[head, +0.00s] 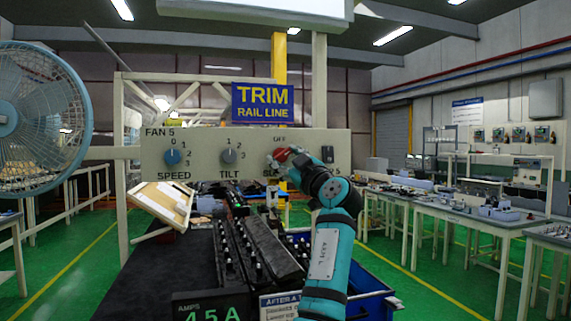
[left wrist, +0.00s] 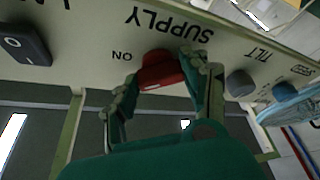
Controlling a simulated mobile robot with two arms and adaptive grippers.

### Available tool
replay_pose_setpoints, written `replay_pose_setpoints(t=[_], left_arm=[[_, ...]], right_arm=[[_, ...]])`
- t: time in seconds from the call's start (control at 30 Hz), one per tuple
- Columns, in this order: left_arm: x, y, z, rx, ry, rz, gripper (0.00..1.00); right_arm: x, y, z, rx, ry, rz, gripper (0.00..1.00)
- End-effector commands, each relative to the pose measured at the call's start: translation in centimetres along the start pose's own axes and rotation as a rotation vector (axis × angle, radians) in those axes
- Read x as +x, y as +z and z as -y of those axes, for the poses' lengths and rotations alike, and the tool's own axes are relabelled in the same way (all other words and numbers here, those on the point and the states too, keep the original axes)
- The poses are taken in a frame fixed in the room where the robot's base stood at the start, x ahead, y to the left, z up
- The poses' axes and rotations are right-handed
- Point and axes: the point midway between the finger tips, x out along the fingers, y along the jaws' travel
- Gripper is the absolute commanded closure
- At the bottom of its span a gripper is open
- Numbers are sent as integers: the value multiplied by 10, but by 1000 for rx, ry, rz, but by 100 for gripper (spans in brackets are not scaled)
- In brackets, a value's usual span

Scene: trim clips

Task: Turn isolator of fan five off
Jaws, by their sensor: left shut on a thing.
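The fan five panel (head: 207,138) carries SPEED, TILT and SUPPLY controls. The SUPPLY isolator is a red knob (left wrist: 160,70), with "ON" printed beside it in the left wrist view; in the head view "OFF" stands above its place. My left gripper (head: 282,160) reaches the panel and is shut on the red knob, one finger on each side. The fingers partly hide the knob, and I cannot tell exactly which mark it points to. The blue fan (head: 40,115) stands left of the panel. My right gripper is not in view.
The blue SPEED knob (head: 172,157) and grey TILT knob (head: 229,156) sit left of the gripper. A black rocker switch (head: 327,154) is close on the right. Below is a dark bench with black clips (head: 262,240) and an AMPS display (head: 210,308).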

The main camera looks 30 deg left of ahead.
Motion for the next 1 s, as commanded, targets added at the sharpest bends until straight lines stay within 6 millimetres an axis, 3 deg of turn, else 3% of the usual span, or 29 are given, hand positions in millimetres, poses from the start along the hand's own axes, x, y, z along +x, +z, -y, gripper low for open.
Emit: replay_pose_setpoints(t=[0.6,1.0], left_arm=[[2,-4,-7,-539,-226,3,85],[2,-4,-7,-807,-334,4,85]], right_arm=[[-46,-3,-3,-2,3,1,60],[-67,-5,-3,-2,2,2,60]])
